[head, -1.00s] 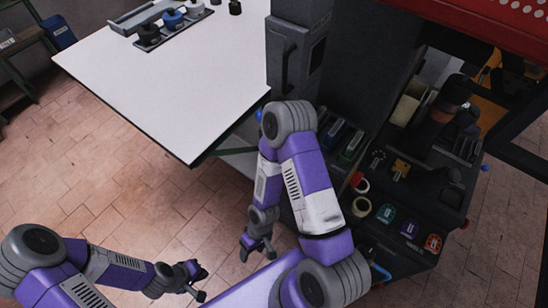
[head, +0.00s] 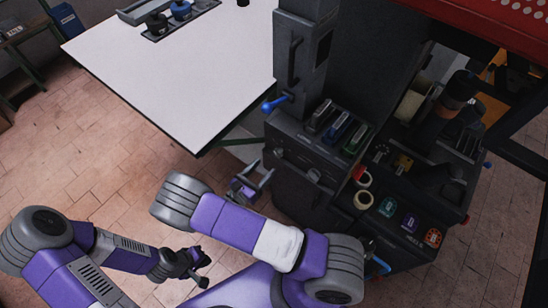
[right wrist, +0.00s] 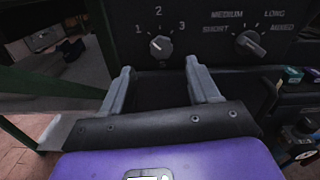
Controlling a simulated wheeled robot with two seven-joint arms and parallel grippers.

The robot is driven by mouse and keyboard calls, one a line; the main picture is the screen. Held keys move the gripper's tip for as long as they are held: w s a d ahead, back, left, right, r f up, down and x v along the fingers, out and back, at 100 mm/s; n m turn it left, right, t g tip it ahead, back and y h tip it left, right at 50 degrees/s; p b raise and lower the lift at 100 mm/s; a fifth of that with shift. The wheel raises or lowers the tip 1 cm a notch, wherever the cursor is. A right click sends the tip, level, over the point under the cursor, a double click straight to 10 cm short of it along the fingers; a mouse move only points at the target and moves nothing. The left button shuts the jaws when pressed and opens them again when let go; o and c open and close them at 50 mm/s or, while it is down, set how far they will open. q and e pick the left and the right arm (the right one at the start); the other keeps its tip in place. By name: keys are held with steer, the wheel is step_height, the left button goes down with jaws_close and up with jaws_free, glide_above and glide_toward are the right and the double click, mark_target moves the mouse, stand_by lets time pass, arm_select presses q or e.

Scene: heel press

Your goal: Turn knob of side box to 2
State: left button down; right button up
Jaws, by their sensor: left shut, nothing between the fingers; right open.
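The side box (head: 330,150) is a dark box under the grey column. Its front panel (right wrist: 205,20) has two knobs in the right wrist view. The left knob (right wrist: 160,46) has marks 1, 2 and 3 around it; its pointer looks turned to the upper left, but its exact setting is hard to tell. My right gripper (right wrist: 160,84) is open and empty, its fingers below and either side of that knob, apart from it. In the head view my right gripper (head: 256,183) is left of the box front. My left gripper (head: 199,272) is shut and empty, low over the floor.
The second knob (right wrist: 250,43) is marked short, medium, long and mixed. A blue-ended lever (head: 276,104) sticks out at the column's left. A white table (head: 170,80) stands left of the box. Floor is open at left.

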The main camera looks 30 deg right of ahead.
mark_target(277, 155)
steer(key=x, duration=0.6)
steer(key=shift+d+b, duration=0.2)
steer(key=shift+b, duration=0.2)
steer(key=shift+c, duration=0.2)
steer(key=shift+f, duration=0.1)
steer(key=c, duration=1)
